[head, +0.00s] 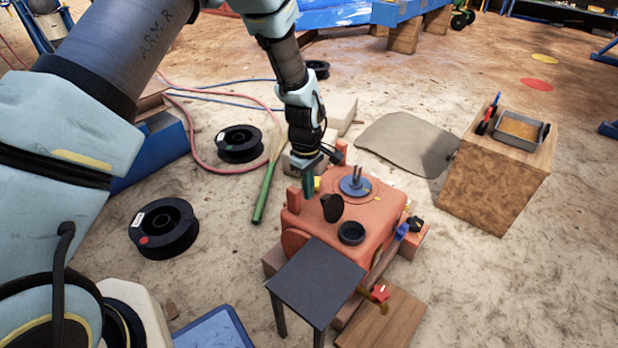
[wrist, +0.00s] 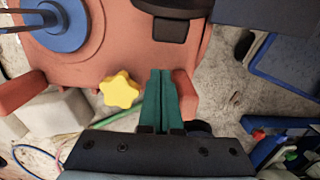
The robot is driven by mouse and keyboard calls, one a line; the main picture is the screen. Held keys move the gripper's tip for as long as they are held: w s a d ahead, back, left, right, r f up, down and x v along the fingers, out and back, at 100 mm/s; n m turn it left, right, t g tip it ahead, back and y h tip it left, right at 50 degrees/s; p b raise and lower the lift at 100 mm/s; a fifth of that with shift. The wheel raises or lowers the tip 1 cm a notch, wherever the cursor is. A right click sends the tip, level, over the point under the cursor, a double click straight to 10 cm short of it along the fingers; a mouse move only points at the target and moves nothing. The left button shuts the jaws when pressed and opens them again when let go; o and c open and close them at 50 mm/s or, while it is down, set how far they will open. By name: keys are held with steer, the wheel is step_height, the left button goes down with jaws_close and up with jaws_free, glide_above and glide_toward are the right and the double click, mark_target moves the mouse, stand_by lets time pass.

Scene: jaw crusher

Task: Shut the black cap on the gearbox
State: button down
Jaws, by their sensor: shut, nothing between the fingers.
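The orange gearbox (head: 375,215) sits on blocks in the middle of the head view; its top also fills the upper part of the wrist view (wrist: 110,55). The black cap (head: 332,207) stands raised on edge, open, beside a round black opening (head: 351,233). In the wrist view a black part (wrist: 170,28), seemingly the cap, shows at the top edge, partly cut off. My gripper (head: 308,192) has green fingers, pressed together and empty in the wrist view (wrist: 160,75). It points down at the gearbox's back left edge, apart from the cap.
A yellow star knob (wrist: 121,91) lies close left of my fingers. A blue flanged disc (head: 355,186) with upright prongs sits on the gearbox top. A dark small table (head: 315,283) stands in front. A wooden box (head: 495,175) with a tray stands right.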

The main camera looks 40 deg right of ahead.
mark_target(330, 207)
steer(key=shift+s+d+r, duration=0.15)
steer(key=shift+s+r, duration=0.15)
steer(key=shift+s, duration=0.25)
steer(key=shift+s+d+r, duration=0.15)
steer(key=shift+s+r, duration=0.15)
steer(key=shift+s, duration=0.3)
steer(key=shift+s+d+r, duration=0.15)
steer(key=shift+s+r, duration=0.15)
steer(key=shift+s, duration=0.25)
steer(key=shift+s+d, duration=0.1)
